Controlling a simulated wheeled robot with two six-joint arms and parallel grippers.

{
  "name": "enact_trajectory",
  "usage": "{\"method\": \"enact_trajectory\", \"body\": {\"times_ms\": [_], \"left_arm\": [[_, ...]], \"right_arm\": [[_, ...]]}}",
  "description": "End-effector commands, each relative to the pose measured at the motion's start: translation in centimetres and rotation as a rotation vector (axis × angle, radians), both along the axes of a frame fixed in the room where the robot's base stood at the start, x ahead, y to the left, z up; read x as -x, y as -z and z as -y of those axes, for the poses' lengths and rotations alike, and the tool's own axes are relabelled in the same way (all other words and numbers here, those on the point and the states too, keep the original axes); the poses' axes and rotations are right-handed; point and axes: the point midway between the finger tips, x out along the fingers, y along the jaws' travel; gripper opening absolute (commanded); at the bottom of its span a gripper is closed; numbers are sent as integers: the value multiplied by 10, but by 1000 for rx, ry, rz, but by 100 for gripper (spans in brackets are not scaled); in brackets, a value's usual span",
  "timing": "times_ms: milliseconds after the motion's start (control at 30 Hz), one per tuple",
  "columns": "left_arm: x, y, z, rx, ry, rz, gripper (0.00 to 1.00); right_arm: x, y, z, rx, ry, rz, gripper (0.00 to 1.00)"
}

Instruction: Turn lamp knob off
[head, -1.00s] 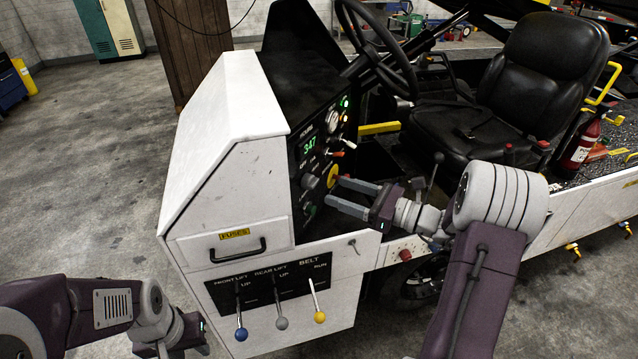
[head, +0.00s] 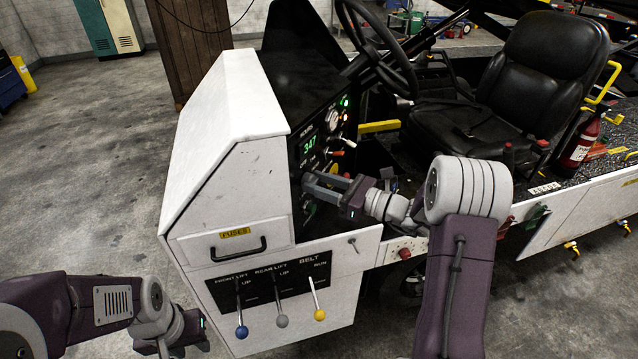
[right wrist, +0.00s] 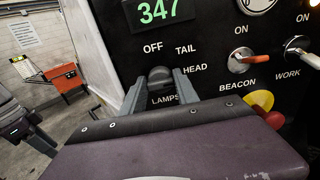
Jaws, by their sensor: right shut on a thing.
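The dark lamp knob (right wrist: 160,76) sits on the black panel among the labels OFF, TAIL, HEAD and LAMPS in the right wrist view. My right gripper (right wrist: 159,86) is shut on it, one finger on each side. Which label the knob points at I cannot tell. In the head view my right gripper (head: 311,183) reaches the panel from the right and hides the knob. My left gripper (head: 176,347) is low at the left, away from the panel, and its fingers are not clear.
Beacon (right wrist: 241,60) and work (right wrist: 301,53) toggle switches and a red and yellow button (right wrist: 262,102) are close right of the knob. A green display reading 347 (right wrist: 160,10) is above. The steering wheel (head: 376,45) is behind.

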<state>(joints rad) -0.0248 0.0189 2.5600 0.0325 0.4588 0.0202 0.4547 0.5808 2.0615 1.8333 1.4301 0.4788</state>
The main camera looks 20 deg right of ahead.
Motion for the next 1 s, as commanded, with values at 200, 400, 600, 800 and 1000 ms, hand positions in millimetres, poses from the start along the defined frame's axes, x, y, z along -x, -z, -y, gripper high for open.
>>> {"method": "enact_trajectory", "body": {"times_ms": [200, 400, 600, 800, 1000], "left_arm": [[0, 11, 0, 0, 0, 0, 36], [0, 33, 0, 0, 0, 0, 36], [0, 63, 0, 0, 0, 0, 36], [0, 95, 0, 0, 0, 0, 36], [0, 129, 0, 0, 0, 0, 36]], "right_arm": [[0, 3, 0, 36, -1, 40, 0], [1, 6, -1, 127, -1, 137, 0], [1, 8, -1, 253, 0, 273, 0], [2, 9, -2, 384, 0, 413, 0], [2, 10, -2, 515, 0, 552, 0]]}}
